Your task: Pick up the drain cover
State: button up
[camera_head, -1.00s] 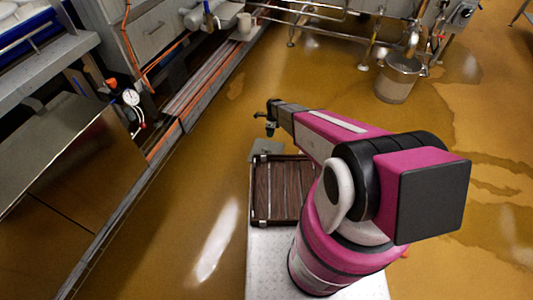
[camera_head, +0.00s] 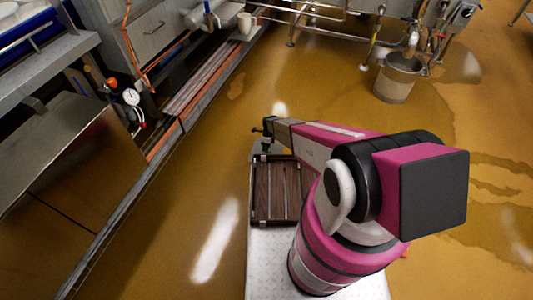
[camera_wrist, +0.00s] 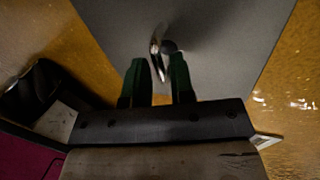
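A flat grey plate with a small upright metal handle, which looks like the drain cover (camera_wrist: 215,35), fills the upper middle of the wrist view. In the head view my gripper (camera_head: 265,144) is small and partly blends with the plate.
The wooden slatted tray (camera_head: 270,190) lies on my base, close to the plate. Wet brown floor (camera_head: 200,180) is open around it. Steel cabinets and pipework (camera_head: 165,40) line the left. A bucket (camera_head: 397,80) stands at the back right.

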jog(key=shift+x, duration=0.9)
grip_shut()
jog(key=shift+d+r, duration=0.1)
jog(key=shift+r, duration=0.05)
